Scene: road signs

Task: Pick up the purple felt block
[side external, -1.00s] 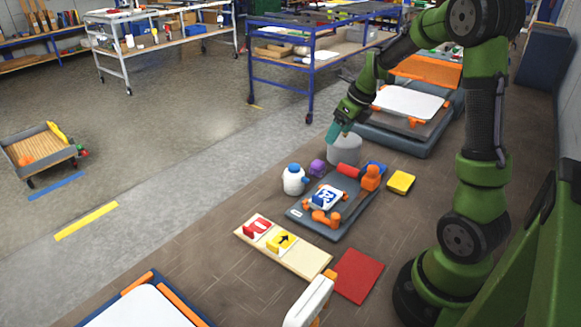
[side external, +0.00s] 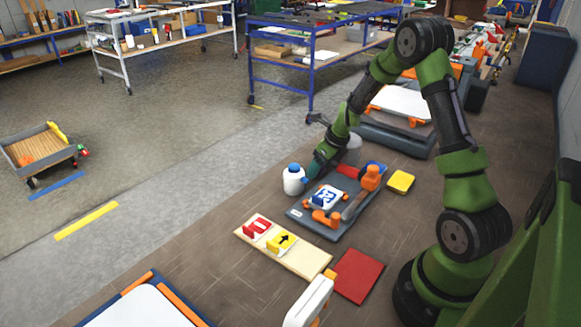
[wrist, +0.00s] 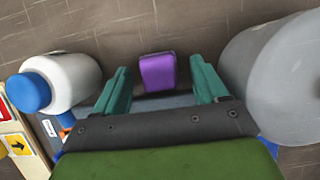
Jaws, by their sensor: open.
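The purple felt block (wrist: 158,72) lies on the brown floor in the wrist view, between and just beyond the two teal fingers of my gripper (wrist: 160,80). The fingers are apart, with a gap on each side of the block, and hold nothing. In the side external view my gripper (side external: 314,168) is low, just right of the white bottle with a blue cap (side external: 293,180). The block is hidden behind my gripper there.
The bottle (wrist: 65,80) stands close left of my fingers in the wrist view, and a grey cylinder (wrist: 280,75) stands close right. A grey tray (side external: 335,232) holds a blue-and-white sign block and orange parts. A yellow block (side external: 401,181) lies to its right.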

